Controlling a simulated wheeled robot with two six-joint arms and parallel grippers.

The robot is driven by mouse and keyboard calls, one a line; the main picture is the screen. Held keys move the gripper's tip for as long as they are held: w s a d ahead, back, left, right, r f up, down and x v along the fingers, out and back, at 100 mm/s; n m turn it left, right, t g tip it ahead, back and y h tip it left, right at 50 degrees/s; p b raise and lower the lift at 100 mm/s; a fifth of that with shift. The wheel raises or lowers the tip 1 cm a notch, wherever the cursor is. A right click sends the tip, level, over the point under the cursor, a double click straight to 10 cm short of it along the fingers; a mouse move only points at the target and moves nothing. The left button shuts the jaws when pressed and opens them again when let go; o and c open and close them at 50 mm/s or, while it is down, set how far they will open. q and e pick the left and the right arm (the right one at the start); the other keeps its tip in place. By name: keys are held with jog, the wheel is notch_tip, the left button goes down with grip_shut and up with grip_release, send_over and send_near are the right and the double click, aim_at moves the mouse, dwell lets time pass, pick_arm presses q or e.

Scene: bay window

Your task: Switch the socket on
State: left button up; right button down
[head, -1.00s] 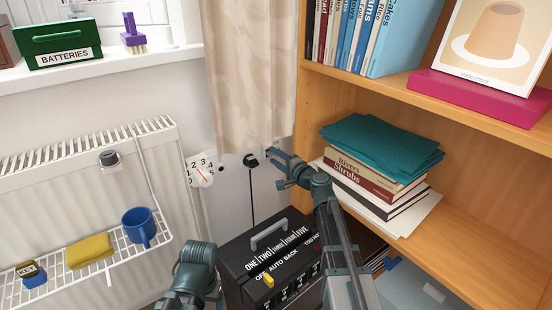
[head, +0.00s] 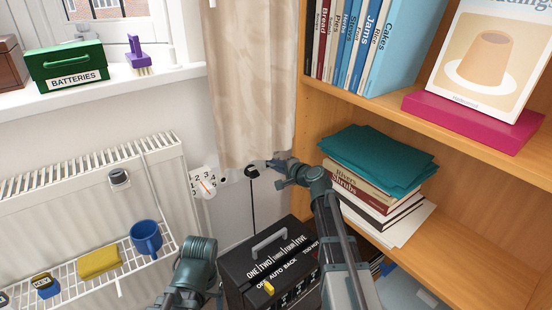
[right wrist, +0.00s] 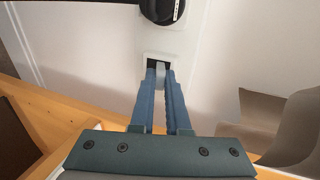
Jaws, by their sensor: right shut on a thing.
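The pale socket plate (right wrist: 180,42) is on the wall, with a round black plug (right wrist: 162,8) in its upper part. Below the plug is a small opening with a pale switch piece (right wrist: 160,74). My right gripper (right wrist: 160,78) has its two blue fingers close together at this opening, shut on the switch piece. The fingers hide most of the socket there. My left arm shows at the bottom, but its gripper fingers do not.
A black box with a handle (head: 270,262) stands below the socket. A wooden bookcase (head: 480,215) with books is close on the right. The curtain (head: 250,90) hangs above. A radiator (head: 80,200) with a wire rack and a blue mug (head: 146,237) is left.

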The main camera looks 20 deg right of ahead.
pick_arm(q)
notch_tip(320, 180, up, 3)
jog(key=shift+r+p, duration=0.15)
jog(key=shift+p, duration=0.95)
pick_arm(e)
jog(key=shift+w+r+g+h, duration=0.15)
jog(key=shift+r+g+h, duration=0.2)
jog(key=shift+g, duration=0.35)
jog(key=c, duration=0.9)
grip_release()
